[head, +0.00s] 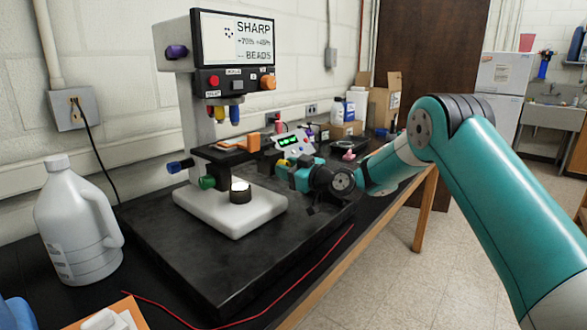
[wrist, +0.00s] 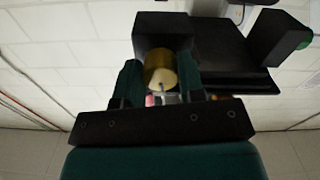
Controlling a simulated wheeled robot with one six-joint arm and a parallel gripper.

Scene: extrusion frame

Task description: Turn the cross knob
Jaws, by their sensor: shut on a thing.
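A round brass-coloured knob (wrist: 160,66), which I take for the cross knob, sticks out from a black block in the wrist view. My gripper (wrist: 160,82) has one finger on each side of the knob and is shut on it. In the head view my gripper (head: 286,165) is at the right end of the black stage of the microscope-like machine (head: 195,110). There the knob is mostly hidden by the gripper, with only a small yellowish patch showing. Any turn of the knob cannot be read.
The machine stands on a dark slab (head: 160,240) and has other coloured knobs, among them a green one (head: 207,183). A small lit instrument (head: 291,142) is behind my gripper. A grey jug (head: 75,220) is at the left. The floor right of the bench is clear.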

